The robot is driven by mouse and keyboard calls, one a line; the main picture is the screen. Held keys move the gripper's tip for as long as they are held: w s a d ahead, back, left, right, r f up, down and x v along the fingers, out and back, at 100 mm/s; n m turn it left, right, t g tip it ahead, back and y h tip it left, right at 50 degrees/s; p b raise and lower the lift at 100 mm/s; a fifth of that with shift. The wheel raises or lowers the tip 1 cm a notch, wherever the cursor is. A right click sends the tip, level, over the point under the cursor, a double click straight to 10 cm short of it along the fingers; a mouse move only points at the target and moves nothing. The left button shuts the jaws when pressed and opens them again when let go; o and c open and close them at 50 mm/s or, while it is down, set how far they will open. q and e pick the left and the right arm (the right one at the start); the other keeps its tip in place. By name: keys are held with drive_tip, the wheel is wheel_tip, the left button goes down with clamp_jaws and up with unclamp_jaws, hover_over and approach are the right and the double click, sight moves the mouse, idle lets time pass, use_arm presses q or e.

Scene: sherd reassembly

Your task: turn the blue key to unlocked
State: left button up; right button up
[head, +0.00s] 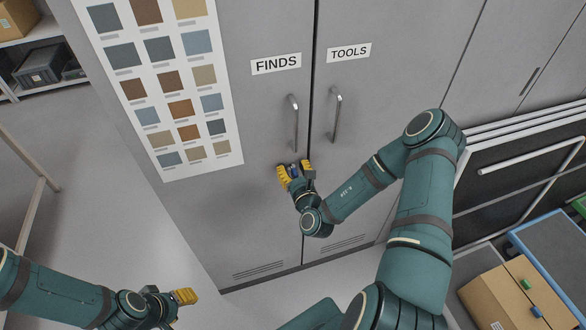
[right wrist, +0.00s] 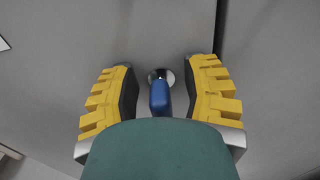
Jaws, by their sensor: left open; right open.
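The blue key (right wrist: 160,97) shows in the right wrist view, set in a round metal lock (right wrist: 163,76) on the grey cabinet door. In the head view a bit of the blue key (head: 295,171) shows between my right fingers, on the FINDS door (head: 262,120) below its handle. My right gripper (right wrist: 163,90) is open, with a yellow-padded finger on each side of the key and a gap to both. It also shows in the head view (head: 294,172). The key's lower part is hidden by my wrist. My left gripper (head: 186,296) is open and empty at the lower left, away from the cabinet.
The TOOLS door (head: 370,90) adjoins at the right, and both doors have vertical handles (head: 294,122). A colour chart (head: 170,100) hangs on the left. Shelves (head: 30,60) are at upper left. The floor around my left gripper is clear.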

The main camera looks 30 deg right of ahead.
clamp_jaws()
idle(0.5)
